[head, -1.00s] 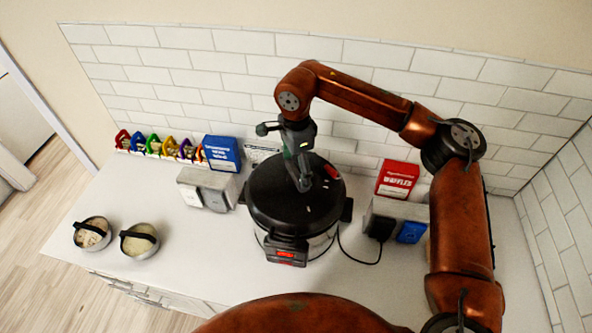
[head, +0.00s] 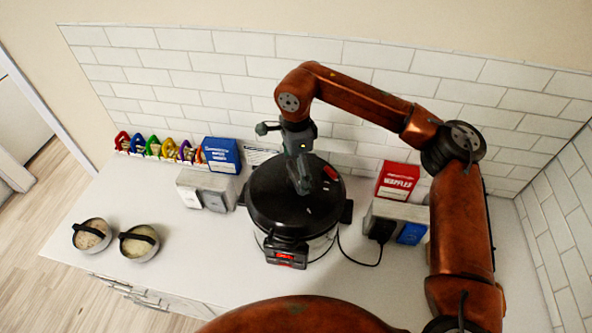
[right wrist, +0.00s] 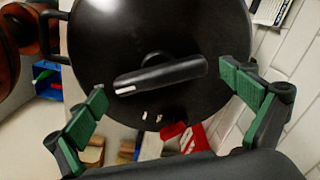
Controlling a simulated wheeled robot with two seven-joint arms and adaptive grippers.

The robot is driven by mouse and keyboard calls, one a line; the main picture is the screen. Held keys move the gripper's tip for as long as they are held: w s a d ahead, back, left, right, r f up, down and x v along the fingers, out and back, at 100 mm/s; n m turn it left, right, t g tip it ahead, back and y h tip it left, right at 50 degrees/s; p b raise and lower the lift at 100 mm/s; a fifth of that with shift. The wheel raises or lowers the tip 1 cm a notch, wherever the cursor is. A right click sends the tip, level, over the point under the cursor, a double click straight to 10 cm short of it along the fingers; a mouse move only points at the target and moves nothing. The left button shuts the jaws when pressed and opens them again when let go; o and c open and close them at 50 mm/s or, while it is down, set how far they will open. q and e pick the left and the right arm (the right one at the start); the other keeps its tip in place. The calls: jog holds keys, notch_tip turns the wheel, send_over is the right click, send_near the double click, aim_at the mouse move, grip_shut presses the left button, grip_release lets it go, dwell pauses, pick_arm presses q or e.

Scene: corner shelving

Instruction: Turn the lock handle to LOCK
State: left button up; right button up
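The pressure cooker (head: 262,205) stands on the counter with its round black lid on. In the right wrist view, the lock handle (right wrist: 165,74) is a black bar across the lid (right wrist: 165,25), slightly tilted, with a white mark at its left end. Two small white marks sit on the lid below it; I cannot read them. My right gripper (head: 301,186) points down over the lid and hides the handle in the head view. In the right wrist view its green-padded fingers (right wrist: 165,86) are open, one off each end of the handle, with no clear contact. My left gripper is not in view.
Left of the cooker are a grey-white appliance (head: 190,194), a blue box (head: 222,154) and two round pots (head: 92,236). To the right are a red waffles box (head: 397,181) and a black cord (head: 360,262). Tiled walls close the back and right.

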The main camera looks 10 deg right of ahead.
aim_at(296, 173)
notch_tip(296, 173, up, 12)
dwell(0.7)
dwell(0.4)
